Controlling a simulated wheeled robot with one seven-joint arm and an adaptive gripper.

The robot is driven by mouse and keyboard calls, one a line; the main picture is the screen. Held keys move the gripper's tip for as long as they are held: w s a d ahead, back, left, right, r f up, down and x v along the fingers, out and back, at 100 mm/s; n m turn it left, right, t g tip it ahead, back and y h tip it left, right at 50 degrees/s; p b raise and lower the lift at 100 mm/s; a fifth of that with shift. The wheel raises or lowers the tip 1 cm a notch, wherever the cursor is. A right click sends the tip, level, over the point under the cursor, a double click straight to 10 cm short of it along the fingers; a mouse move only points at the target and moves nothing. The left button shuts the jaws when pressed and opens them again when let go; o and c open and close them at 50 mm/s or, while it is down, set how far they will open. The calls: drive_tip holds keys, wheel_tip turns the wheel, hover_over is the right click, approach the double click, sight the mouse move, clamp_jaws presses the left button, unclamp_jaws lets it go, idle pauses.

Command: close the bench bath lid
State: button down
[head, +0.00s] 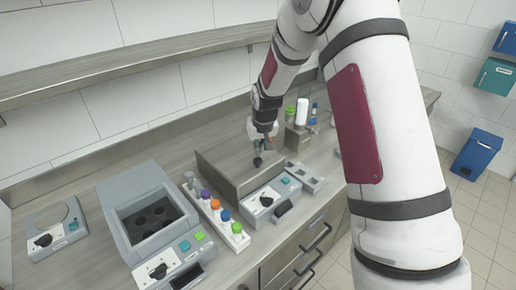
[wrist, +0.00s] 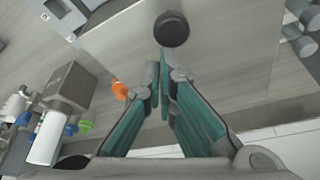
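The bench bath (head: 264,198) appears to be the low grey unit with a dial and a teal button near the middle of the bench. A brown-grey panel, apparently its lid (head: 222,176), is at its back; its exact angle is hard to judge. A black round knob (head: 257,162) is on the panel and also shows in the wrist view (wrist: 172,28). My gripper (head: 268,142) is over the panel near the knob. In the wrist view, my gripper (wrist: 163,76) has its fingertips together, with nothing visible between them, apart from the knob.
Left of the lid are a rack of coloured-cap tubes (head: 222,222) and a grey unit with an open well (head: 146,218). Behind my gripper stand bottles and a small box (head: 297,137). A shelf (head: 130,68) runs along the wall above.

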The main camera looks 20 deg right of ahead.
drive_tip(key=v, duration=1.1)
drive_tip(key=shift+r, duration=0.2)
drive_tip(key=s+a+r, duration=0.2)
drive_tip(key=s+r, duration=1)
drive_tip(key=s, duration=0.1)
drive_tip(key=s+a+r+t, duration=0.1)
drive_tip(key=s+r, duration=0.1)
drive_tip(key=s, duration=1.7)
drive_tip(key=shift+s+a+n+t+b, duration=0.2)
drive_tip(key=shift+a+n+t+b, duration=0.1)
drive_tip(key=shift+n, duration=0.1)
drive_tip(key=shift+r, duration=0.15)
